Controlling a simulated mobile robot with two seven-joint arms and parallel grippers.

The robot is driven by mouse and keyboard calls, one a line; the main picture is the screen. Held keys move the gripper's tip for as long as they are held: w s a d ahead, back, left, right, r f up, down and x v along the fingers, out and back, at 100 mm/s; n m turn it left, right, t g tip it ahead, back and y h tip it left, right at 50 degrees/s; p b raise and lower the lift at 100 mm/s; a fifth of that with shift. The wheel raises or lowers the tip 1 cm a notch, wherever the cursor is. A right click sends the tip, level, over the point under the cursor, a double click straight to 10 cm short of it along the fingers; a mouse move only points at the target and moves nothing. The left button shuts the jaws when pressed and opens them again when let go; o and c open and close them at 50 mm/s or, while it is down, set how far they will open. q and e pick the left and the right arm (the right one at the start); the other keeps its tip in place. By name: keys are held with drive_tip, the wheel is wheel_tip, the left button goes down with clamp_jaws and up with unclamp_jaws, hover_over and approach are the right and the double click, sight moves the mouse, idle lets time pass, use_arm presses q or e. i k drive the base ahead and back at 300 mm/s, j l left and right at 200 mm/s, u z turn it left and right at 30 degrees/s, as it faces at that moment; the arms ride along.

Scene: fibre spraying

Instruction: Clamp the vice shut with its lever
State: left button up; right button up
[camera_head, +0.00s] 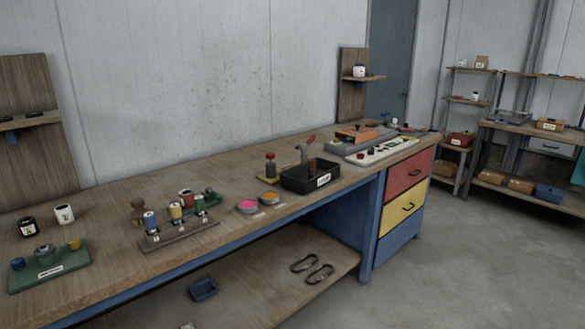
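I cannot tell for certain which item on the long wooden workbench (130,262) is the vice. A small grey upright device with a red-tipped lever (309,140) stands at the black tray (297,184); its lever tilts up to the right, and the tray hides its base. Farther right, a low grey fixture with an orange block (356,134) on top lies near the bench's far end. Whether any jaws are open or closed is too small to see. Neither of my grippers is in view.
A wooden rack of small spools (185,233), pink and orange dishes (247,206) and a green holder (52,268) stand along the bench. A white panel (381,153) lies near the drawers (405,205). The floor (470,270) at right is clear.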

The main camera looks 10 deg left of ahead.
sight(218, 196)
drive_tip(key=i+j+u, duration=0.25)
drive_tip(key=i, duration=0.5)
drive_tip(key=i+j+u, duration=0.1)
drive_tip(key=i+u, duration=0.2)
drive_tip(key=i, duration=0.45)
